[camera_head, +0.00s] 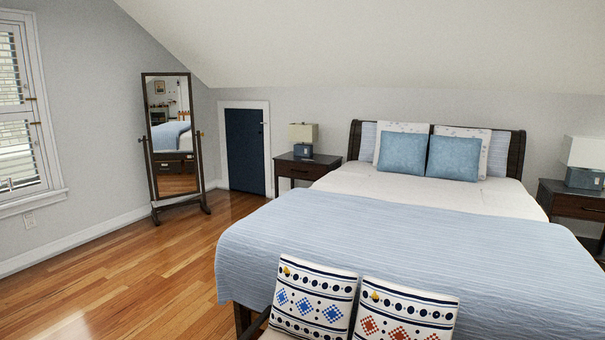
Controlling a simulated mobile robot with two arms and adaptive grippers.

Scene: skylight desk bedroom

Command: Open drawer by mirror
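A tall standing mirror (171,130) in a dark wood frame stands at the back left, near the corner. A dark nightstand (305,168) stands to its right, between a small dark blue door and the bed. The nightstand's single drawer (300,171) has a brown front and looks shut. A second dark nightstand (585,203) with a brown drawer front (580,206) stands at the right edge, beyond the bed; that drawer also looks shut. Neither of my grippers shows in the head view.
A large bed (400,240) with a blue cover fills the middle and right. A seat with two patterned cushions (312,300) stands at its foot. Lamps (303,137) stand on both nightstands. Wooden floor (140,265) is clear at the left, up to the mirror and blue door (245,150).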

